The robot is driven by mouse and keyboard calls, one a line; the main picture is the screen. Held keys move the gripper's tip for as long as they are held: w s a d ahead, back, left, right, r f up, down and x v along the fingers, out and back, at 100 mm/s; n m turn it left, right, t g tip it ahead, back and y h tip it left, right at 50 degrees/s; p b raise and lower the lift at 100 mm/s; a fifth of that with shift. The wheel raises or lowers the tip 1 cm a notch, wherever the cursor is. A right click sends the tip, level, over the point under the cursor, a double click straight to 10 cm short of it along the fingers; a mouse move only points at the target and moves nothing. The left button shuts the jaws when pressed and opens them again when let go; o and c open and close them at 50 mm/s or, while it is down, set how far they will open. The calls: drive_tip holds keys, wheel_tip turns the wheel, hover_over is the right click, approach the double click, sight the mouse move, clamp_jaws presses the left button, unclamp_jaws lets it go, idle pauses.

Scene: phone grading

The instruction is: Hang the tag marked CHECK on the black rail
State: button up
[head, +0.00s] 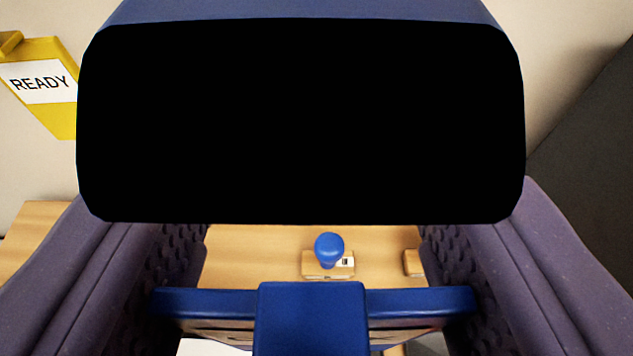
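My gripper (315,245) shows as two purple fingers with studded inner faces, at the left and right. A yellow tag (66,122) with a white label reading READY is at the upper left against a pale wall. I see no tag marked CHECK and cannot make out the black rail. A large black panel in a blue frame fills the upper middle and hides much of the scene, including the fingers' far ends.
A blue round knob (329,246) on a small wooden block (315,268) stands on the wooden surface (240,255) beyond the fingers. Another small wooden piece (413,263) lies to its right. A dark grey surface (590,150) is at the right edge.

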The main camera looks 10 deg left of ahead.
drive_tip(key=r+b+x, duration=0.1)
drive_tip(key=x, duration=1.2)
drive_tip(key=shift+w+r+b, duration=0.2)
drive_tip(key=shift+r+b, duration=0.1)
drive_tip(key=shift+r, duration=0.1)
idle(0.5)
drive_tip(key=o, duration=1.1)
